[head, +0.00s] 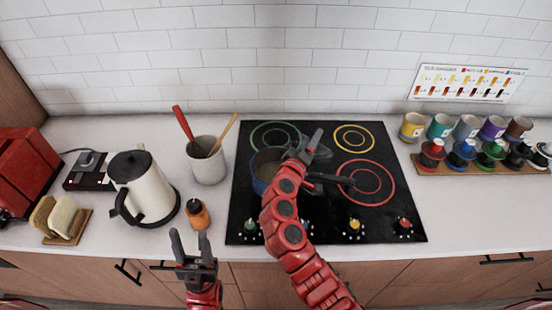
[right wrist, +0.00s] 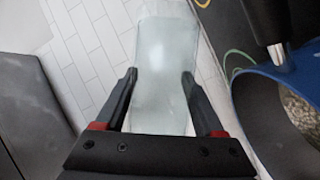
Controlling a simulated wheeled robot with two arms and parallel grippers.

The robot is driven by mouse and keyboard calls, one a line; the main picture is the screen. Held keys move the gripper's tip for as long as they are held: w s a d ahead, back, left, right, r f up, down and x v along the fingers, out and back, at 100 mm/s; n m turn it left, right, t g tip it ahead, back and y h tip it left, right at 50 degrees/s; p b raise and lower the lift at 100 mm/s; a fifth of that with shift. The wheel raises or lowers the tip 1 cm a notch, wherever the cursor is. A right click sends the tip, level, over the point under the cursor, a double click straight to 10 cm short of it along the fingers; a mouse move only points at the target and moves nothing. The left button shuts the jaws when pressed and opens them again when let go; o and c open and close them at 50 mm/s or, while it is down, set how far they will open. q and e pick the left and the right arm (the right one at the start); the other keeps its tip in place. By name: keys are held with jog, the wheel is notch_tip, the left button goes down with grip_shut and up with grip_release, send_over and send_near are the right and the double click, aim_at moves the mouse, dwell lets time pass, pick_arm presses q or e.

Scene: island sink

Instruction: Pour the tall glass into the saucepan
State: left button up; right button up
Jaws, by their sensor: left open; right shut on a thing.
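The blue saucepan (head: 259,178) stands on the cooktop's left side, partly hidden behind my right arm. In the right wrist view the saucepan (right wrist: 262,112) is at the right edge, with grainy grey contents. My right gripper (right wrist: 159,76) is shut on the tall glass (right wrist: 165,45), a pale, translucent glass held beside the saucepan. In the head view my right gripper (head: 312,145) is over the cooktop by the pan, and I cannot make out the glass there. Its exact tilt is unclear. My left gripper (head: 190,246) is open and empty in front of the counter's front edge.
The black cooktop (head: 385,215) has coloured rings and knobs. Left of it are a utensil crock (head: 208,165), an orange-brown bottle (head: 196,215), a kettle (head: 142,190) and bread slices (head: 60,217). A rack (head: 475,165) of coloured jars is at right. The tiled wall (head: 280,60) is behind.

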jog(key=d+m+y+b, duration=0.1)
jog(key=m+b, duration=0.1)
jog(key=d+m+g+y+b, duration=0.1)
jog(key=m+b, duration=0.2)
jog(key=d+m+y+b, duration=0.1)
jog(key=m+b, duration=0.1)
jog(key=b, duration=0.1)
jog(key=shift+s+r+m, duration=0.1)
jog(key=shift+m, duration=0.2)
jog(key=shift+d+r+m+g+y+b, duration=0.3)
jog(key=shift+r+m+y+b, duration=0.2)
jog(key=shift+r+m+y, duration=0.25)
jog(key=shift+s, duration=0.1)
